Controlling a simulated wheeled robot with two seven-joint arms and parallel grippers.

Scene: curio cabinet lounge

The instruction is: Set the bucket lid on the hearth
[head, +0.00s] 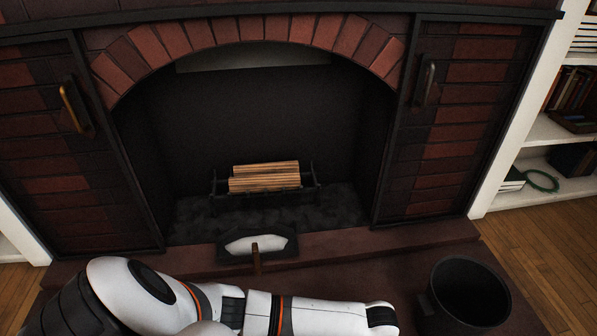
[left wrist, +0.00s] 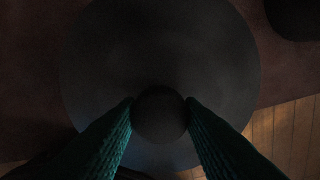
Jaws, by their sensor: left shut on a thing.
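The bucket lid (left wrist: 160,45) is a wide, dark round disc with a ball-shaped knob, seen from above in the left wrist view. My left gripper (left wrist: 160,112) has its two teal ribbed fingers shut on the knob, one on each side. The lid does not show in the head view, where my left arm crosses the bottom edge. The hearth (head: 350,268) is a low reddish-brown slab before the fireplace; it also shows beside the lid in the left wrist view (left wrist: 30,90). I cannot tell whether the lid touches it. My right gripper is not in view.
An open black bucket (head: 470,292) stands on the hearth at right. A dark pan with a white patch and brown handle (head: 257,243) lies at the firebox mouth. Logs (head: 264,177) rest on a grate inside. Wood floor (head: 550,250) and white shelves (head: 540,130) are at right.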

